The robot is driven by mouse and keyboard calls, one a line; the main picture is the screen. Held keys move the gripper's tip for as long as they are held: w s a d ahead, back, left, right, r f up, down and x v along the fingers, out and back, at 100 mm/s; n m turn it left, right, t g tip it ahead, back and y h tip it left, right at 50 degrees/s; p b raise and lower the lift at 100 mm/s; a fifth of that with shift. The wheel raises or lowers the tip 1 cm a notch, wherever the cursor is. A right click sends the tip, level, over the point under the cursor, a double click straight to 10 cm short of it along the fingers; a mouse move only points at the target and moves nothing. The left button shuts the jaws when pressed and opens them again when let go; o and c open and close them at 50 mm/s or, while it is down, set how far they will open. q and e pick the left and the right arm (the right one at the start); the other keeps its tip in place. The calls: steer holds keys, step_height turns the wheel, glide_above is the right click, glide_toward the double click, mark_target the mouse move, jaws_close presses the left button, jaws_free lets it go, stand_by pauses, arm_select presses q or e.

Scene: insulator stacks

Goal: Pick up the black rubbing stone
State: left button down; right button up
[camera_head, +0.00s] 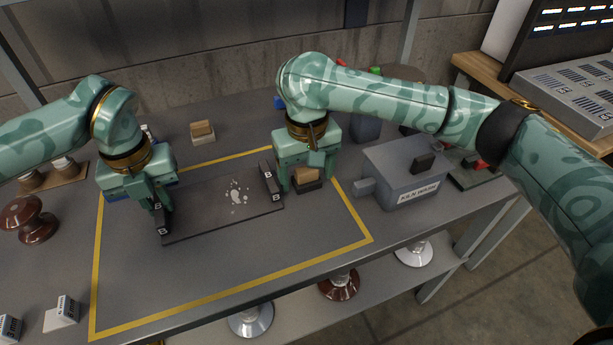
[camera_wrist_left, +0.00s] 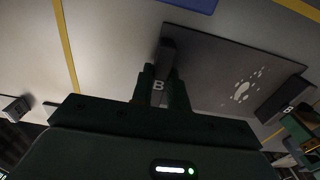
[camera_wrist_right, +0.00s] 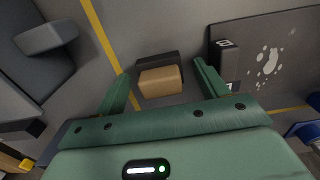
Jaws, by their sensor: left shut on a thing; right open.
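A block with a tan top and a black base (camera_head: 308,176), apparently the black rubbing stone, stands on the table just right of the dark plate (camera_head: 205,215). The right wrist view shows its black base (camera_wrist_right: 160,61) behind the tan part (camera_wrist_right: 161,82). My right gripper (camera_head: 303,181) is open above it, its fingers to either side, apart from it. My left gripper (camera_head: 158,204) is shut on a dark block marked B (camera_wrist_left: 158,92) at the plate's left end. Another B block (camera_head: 268,181) sits at the plate's right end. The plate bears pale spots.
A second tan-topped block (camera_head: 202,130) stands behind the plate. A grey box (camera_head: 401,172) with a side knob is close on the right. A yellow line (camera_head: 240,296) frames the work area; the table in front of the plate is clear. A brown insulator (camera_head: 30,221) stands left.

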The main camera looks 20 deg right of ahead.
steer(key=c, duration=1.2)
steer(key=shift+c, duration=0.2)
step_height(320, 180, up, 10)
steer(key=shift+f, duration=0.1)
